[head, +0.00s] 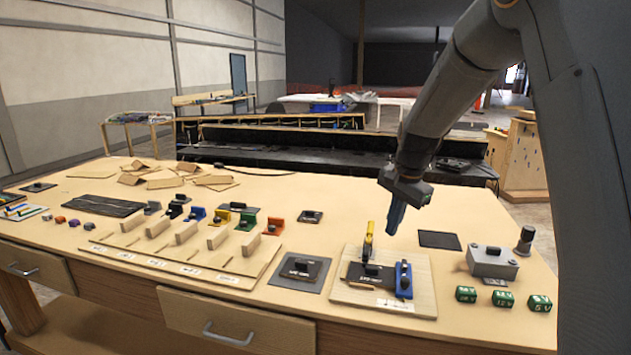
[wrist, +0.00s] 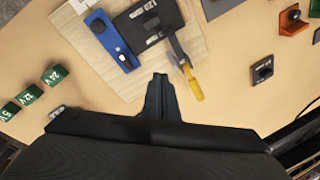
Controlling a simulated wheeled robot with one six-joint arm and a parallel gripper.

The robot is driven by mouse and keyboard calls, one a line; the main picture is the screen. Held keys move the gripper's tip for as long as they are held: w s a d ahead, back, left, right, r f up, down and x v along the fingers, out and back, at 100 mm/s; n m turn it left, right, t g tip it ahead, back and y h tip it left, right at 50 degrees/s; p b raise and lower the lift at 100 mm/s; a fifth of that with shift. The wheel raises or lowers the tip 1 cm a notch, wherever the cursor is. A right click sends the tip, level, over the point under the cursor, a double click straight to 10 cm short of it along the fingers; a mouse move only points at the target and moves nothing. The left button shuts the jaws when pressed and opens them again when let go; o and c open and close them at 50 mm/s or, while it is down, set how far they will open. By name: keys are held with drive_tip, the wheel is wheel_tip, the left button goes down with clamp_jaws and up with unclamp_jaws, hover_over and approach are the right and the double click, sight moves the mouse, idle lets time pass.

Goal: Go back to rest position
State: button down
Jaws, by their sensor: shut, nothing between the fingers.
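My gripper (head: 395,217) hangs over the right part of the table, pointing down, with its fingers together and nothing in them. In the wrist view the gripper (wrist: 160,78) shows at the centre, above bare wood near the edge of a pale wooden board. That board (head: 421,265) holds a dark plate (head: 378,279), a blue part (head: 403,279) and a yellow-handled lever (head: 369,242). The lever's yellow end (wrist: 194,87) is just right of my fingertips in the wrist view. I cannot tell whether they touch; in the head view they look apart.
Three green blocks (head: 503,299) and a grey box (head: 492,263) stand at the right. A board with coloured parts and wooden dividers (head: 180,259) fills the middle left. A square plate (head: 300,272) sits beside the lever board. Open space lies above the table.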

drive_tip(key=s+f+n, duration=0.3)
drive_tip(key=s, duration=0.6)
drive_tip(key=s+a+f+n+b, duration=0.1)
drive_tip(key=s+f+n, duration=0.2)
drive_tip(key=s, duration=0.7)
drive_tip(key=s+f+n+h+b, duration=0.1)
drive_tip(key=s+f+n, duration=0.2)
drive_tip(key=s, duration=0.6)
drive_tip(key=shift+s+a+n+g, duration=0.3)
drive_tip(key=shift+s+n+g, duration=0.1)
drive_tip(key=shift+n, duration=0.4)
